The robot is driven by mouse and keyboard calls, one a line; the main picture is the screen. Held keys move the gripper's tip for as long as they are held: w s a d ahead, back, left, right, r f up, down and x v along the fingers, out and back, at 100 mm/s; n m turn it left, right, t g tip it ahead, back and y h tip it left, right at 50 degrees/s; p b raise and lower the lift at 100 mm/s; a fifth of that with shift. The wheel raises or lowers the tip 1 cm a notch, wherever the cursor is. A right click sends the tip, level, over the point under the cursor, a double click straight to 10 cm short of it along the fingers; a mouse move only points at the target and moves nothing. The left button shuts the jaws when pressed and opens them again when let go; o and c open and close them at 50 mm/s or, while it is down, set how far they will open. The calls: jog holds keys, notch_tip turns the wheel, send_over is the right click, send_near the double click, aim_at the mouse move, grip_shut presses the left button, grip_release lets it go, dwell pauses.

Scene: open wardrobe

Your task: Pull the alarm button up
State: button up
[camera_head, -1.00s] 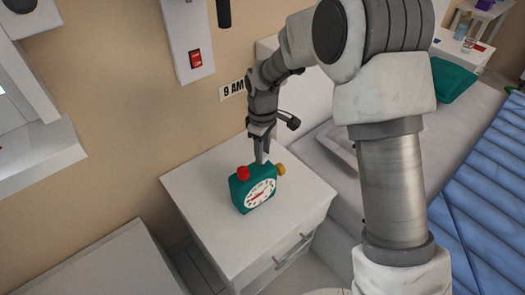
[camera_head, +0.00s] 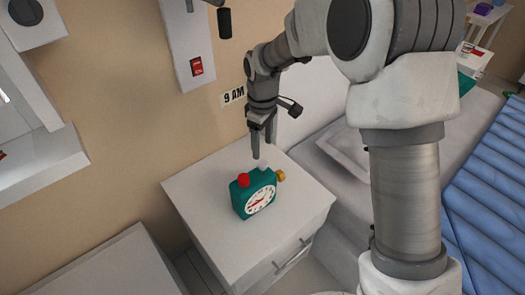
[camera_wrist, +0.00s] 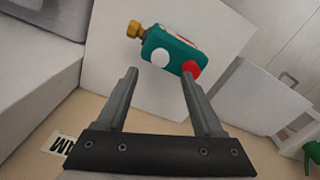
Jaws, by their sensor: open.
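A teal alarm clock (camera_head: 240,202) with a white dial stands upright on the white nightstand (camera_head: 210,225). A red button (camera_head: 243,180) is on its top left, and a yellow knob (camera_head: 281,176) sticks out on the right. A pale button (camera_head: 264,168) shows on top between them. In the wrist view the clock (camera_wrist: 171,50) shows its white round button (camera_wrist: 160,57), red button (camera_wrist: 191,69) and yellow knob (camera_wrist: 134,29). My gripper (camera_head: 262,151) is open and empty, just above the clock's top and behind it. Its fingertips (camera_wrist: 159,74) appear apart, near the white button.
A bed with a blue cover (camera_head: 490,180) lies to the right. The nightstand top is otherwise clear, with a drawer handle (camera_head: 294,254) at its front.

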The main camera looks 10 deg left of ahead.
notch_tip(320, 180, up, 6)
jog(key=shift+f+p, duration=0.1)
jog(key=shift+p, duration=0.4)
jog(key=s+d+r+m+t+p, duration=0.1)
jog(key=s+d+r+m+p, duration=0.25)
jog(key=d+r, duration=0.45)
jog(key=s+d+r+m+t+p, duration=0.25)
jog(key=s+d+r, duration=0.25)
jog(key=r, duration=0.5)
jog(key=s+d+r+m+t+p, duration=0.1)
jog(key=s+d+r+m+p, duration=0.1)
jog(key=s, duration=0.5)
jog(key=s+d+r+m+t+p, duration=0.1)
jog(key=s+d+r+m+p, duration=0.2)
jog(key=s+d+r+m, duration=0.2)
jog(key=s+d, duration=0.2)
jog(key=shift+s+d+r+m, duration=0.15)
jog(key=shift+d+m, duration=0.2)
jog(key=shift+m, duration=0.05)
dwell(0.6)
